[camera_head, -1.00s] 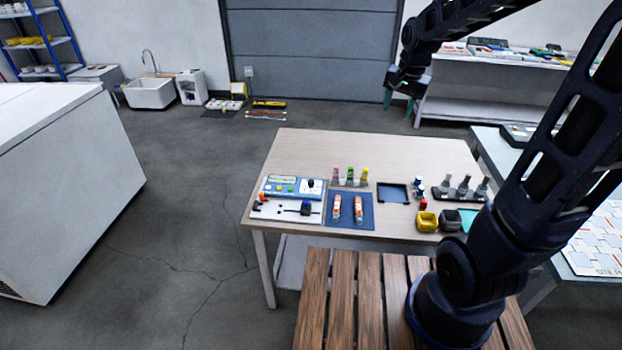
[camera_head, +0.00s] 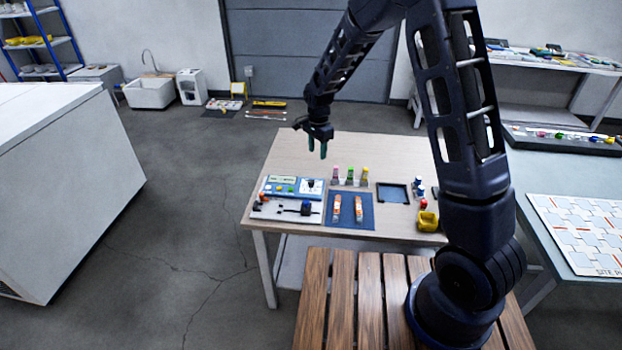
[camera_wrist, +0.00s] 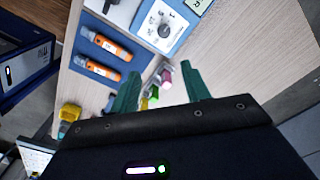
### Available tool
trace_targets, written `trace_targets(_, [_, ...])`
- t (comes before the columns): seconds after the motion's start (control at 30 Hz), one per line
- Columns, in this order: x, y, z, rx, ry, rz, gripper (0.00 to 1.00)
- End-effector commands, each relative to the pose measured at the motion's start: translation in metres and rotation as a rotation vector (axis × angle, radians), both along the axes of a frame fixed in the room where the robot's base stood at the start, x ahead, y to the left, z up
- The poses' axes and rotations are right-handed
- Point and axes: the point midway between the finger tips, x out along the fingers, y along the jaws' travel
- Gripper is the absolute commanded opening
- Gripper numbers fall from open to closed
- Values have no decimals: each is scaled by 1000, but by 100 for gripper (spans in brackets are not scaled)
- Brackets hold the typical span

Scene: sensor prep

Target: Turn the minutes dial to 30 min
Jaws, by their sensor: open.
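The minutes dial (camera_head: 311,184) is a small black knob on a white plate at the right end of the blue control panel (camera_head: 284,193). In the wrist view the dial (camera_wrist: 165,30) shows at the top, dark and round on its marked white face. A small part of the display (camera_wrist: 200,5) shows beside it. My gripper (camera_head: 317,149) is open and empty, pointing down above the back of the table, behind the panel and the bottles. In the wrist view its two green fingers (camera_wrist: 160,90) are apart. The dial's pointer setting is too small to read.
Small bottles with pink, green and yellow caps (camera_head: 350,176) stand right of the dial. Two orange-and-white tubes (camera_head: 347,209) lie on a blue mat (camera_head: 366,222). A black tray (camera_head: 392,194) and yellow bin (camera_head: 428,221) are farther right. The table's back is clear.

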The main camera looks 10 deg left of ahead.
Motion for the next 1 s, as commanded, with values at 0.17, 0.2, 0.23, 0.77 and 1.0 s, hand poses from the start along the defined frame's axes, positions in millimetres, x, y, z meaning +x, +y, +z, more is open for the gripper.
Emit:
trace_targets(0.17, [-2,20,-26,-13,11,-31,47])
trace_targets(0.2, [-2,22,-28,-13,12,-36,47])
trace_targets(0.23, [-2,22,-30,-13,12,-38,47])
trace_targets(0.77, [-2,22,-101,-16,15,-39,47])
trace_targets(1.0, [-2,23,-129,-15,13,-39,47])
